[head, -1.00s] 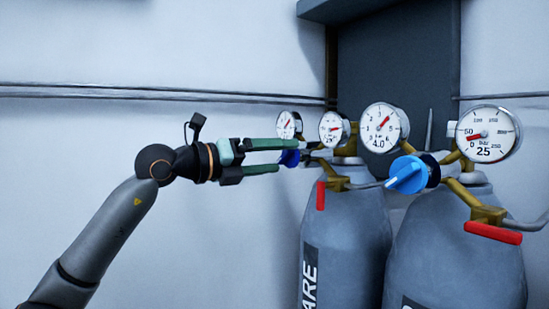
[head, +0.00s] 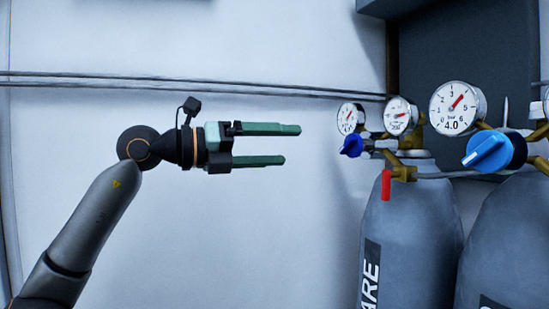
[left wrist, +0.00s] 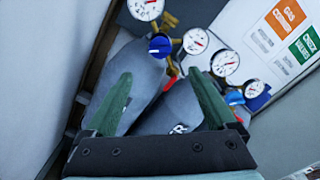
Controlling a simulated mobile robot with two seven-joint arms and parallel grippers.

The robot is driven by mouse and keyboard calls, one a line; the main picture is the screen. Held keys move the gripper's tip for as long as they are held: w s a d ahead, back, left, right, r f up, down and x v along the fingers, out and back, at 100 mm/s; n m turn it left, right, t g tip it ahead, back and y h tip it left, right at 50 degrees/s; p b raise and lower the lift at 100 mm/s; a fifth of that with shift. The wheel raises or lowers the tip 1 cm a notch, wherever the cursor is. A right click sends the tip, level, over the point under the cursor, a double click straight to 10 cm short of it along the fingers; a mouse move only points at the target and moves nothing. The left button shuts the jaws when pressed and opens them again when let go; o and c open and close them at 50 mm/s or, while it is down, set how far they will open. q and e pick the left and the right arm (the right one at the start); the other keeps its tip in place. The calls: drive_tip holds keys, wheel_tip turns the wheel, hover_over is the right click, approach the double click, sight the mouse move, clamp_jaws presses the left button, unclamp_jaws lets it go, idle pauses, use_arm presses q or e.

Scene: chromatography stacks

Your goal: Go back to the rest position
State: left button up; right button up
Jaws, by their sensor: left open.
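My left gripper (head: 292,145) is open and empty in the head view, its two green fingers pointing right and held apart in front of the white wall. My right gripper does not show in either view.
Pressure gauges (head: 458,109) stand above the cylinders. A larger bright blue knob (head: 488,152) and a red lever (head: 386,185) stick out there. Thin pipes (head: 200,84) run along the wall. The space around my left gripper is free. The left wrist view shows wall signs (left wrist: 290,17).

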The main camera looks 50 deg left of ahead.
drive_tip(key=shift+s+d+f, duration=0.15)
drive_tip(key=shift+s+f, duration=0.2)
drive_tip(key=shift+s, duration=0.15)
